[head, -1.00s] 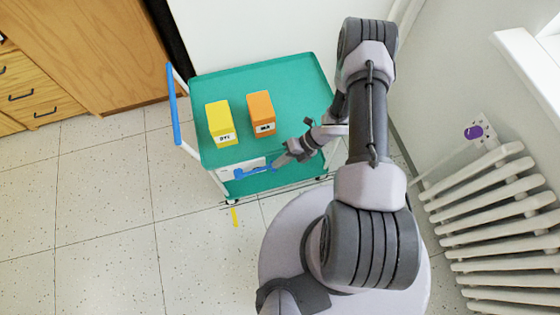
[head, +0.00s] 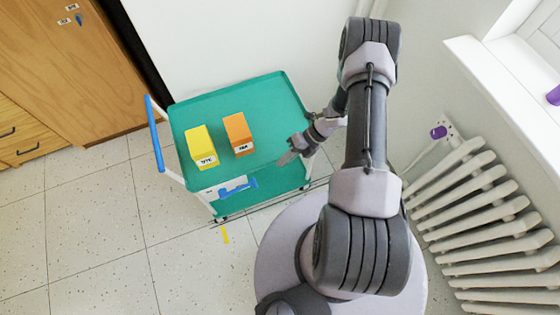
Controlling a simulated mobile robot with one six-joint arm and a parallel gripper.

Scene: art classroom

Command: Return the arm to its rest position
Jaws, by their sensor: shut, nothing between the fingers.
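My arm reaches up the right half of the head view and folds back toward the cart. My gripper (head: 285,159) is shut and empty, at the front right edge of the green cart (head: 278,98). It is apart from the two boxes. A yellow box (head: 198,142) stands upright on the cart's top, with a white label on its front. An orange box (head: 236,130) stands to its right, also labelled. The fingertips are small in the view.
The cart has a blue handle (head: 154,133) on its left and a blue-and-white part (head: 235,187) at its front. A white radiator (head: 480,220) stands at the right. A wooden cabinet (head: 70,60) is at the back left. The tiled floor (head: 90,240) at left is clear.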

